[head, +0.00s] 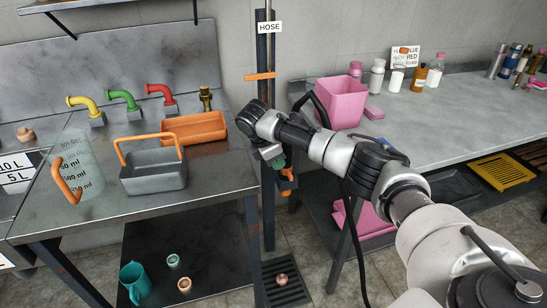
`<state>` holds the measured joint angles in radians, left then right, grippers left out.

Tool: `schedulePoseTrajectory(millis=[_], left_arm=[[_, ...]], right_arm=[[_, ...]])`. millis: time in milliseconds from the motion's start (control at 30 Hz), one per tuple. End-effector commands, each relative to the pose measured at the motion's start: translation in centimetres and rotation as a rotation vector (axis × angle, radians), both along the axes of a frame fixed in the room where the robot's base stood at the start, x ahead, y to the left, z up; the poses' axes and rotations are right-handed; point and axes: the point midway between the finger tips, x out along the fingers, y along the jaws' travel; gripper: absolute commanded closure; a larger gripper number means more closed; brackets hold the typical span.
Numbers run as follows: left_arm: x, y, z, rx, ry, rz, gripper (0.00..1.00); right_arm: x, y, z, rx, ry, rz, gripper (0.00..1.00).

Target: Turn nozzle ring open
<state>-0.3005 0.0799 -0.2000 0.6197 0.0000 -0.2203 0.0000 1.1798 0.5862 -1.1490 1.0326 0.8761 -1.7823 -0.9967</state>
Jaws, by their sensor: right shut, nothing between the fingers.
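The hose nozzle (286,184), with orange parts, hangs low on the dark post under the HOSE sign (270,28). Which part of it is the ring is too small to tell. My right arm reaches in from the right, and its wrist bends down just above the nozzle. My right gripper (277,163) points down at the top of the nozzle, shut with nothing between its fingers. The wrist partly hides the post and the nozzle's upper part, and whether the fingers touch the nozzle is unclear. My left gripper is out of view.
The left steel table holds a clear measuring jug (84,172), a grey bucket (154,178), an orange tray (194,130) and several taps. The right counter holds a pink bucket (342,103) and several bottles. A floor drain (287,293) lies below the post.

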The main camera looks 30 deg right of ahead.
Motion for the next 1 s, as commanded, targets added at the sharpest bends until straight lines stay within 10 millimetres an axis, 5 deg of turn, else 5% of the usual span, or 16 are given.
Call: schedulePoseTrajectory(millis=[200, 400, 1000], left_arm=[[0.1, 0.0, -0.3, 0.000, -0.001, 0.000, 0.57], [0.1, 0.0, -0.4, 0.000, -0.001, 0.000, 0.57], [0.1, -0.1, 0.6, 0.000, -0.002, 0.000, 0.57]], right_arm=[[-0.4, -1.5, -3.8, -0.001, 0.003, -0.001, 1.00], [-0.5, -2.1, -5.5, 0.000, 0.000, 0.001, 1.00], [-0.9, -2.8, -5.5, 0.000, 0.000, 0.041, 1.00]])
